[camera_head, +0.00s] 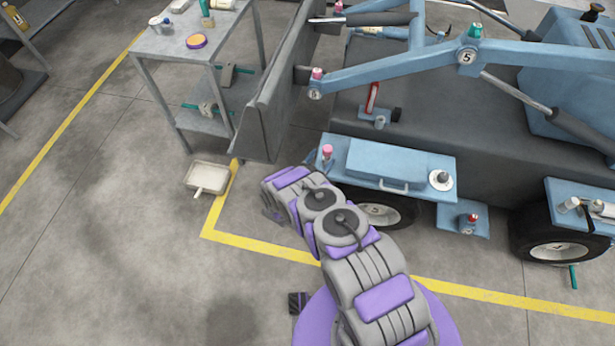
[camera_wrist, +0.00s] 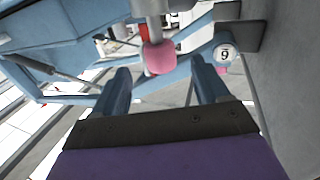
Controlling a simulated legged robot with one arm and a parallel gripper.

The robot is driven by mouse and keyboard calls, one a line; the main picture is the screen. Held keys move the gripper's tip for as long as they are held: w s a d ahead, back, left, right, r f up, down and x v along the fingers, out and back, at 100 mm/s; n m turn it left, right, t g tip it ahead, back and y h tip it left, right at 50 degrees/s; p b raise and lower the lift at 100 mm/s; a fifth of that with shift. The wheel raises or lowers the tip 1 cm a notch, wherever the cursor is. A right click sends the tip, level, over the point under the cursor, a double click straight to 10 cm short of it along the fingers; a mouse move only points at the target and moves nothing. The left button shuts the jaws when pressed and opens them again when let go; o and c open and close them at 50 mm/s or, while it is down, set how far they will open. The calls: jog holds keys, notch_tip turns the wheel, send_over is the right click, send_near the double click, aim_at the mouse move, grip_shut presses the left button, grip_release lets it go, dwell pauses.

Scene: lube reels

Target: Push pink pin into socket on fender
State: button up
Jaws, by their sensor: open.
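The pink pin (camera_head: 327,151) is a rounded pink knob on a grey shaft at the left end of the light-blue fender (camera_head: 433,167). In the wrist view the pink pin (camera_wrist: 159,58) shows large, between and slightly beyond my two dark-blue fingers. My gripper (camera_wrist: 161,68) is open, with a finger on each side of the knob; I cannot tell whether either touches it. In the head view my arm reaches to the left of the fender, and the fingers are mostly hidden by my arm. The socket opening is not clear in either view.
The loader's grey bucket (camera_head: 275,85) stands left of the fender. A metal cart (camera_head: 160,46) and a pale tray (camera_head: 208,176) are farther left. Open floor lies left of my arm.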

jog(key=v, duration=1.1)
jog(key=w+a+r+g+y, duration=0.1)
jog(key=w+a+r+y, duration=0.15)
jog(key=w+r, duration=0.4)
jog(key=w+a+r+g+y, duration=0.1)
jog(key=w+r+y, duration=0.2)
jog(key=w+r, duration=0.4)
notch_tip(320, 180, up, 15)
jog(key=s+n+g+y, duration=0.1)
jog(key=n+g+y, duration=0.2)
jog(key=y, duration=0.2)
jog(key=s+d+r+n+g+y, duration=0.15)
jog(key=s+r+g, duration=0.25)
jog(key=s+r, duration=0.6)
jog(key=s+d+r+n+g, duration=0.1)
jog(key=s+d+r+g, duration=0.1)
jog(key=s, duration=1.2)
jog(key=s+d+r+g+h, duration=0.1)
jog(key=s+d+r+g, duration=0.2)
jog(key=s, duration=1.1)
jog(key=s+d+r+n+g, duration=0.1)
jog(key=s+d, duration=0.5)
jog(key=s, duration=0.7)
notch_tip(320, 180, up, 3)
jog(key=shift+s+d+f+n+g, duration=0.15)
jog(key=shift+s+d+n+g, duration=0.25)
jog(key=shift+g, duration=0.3)
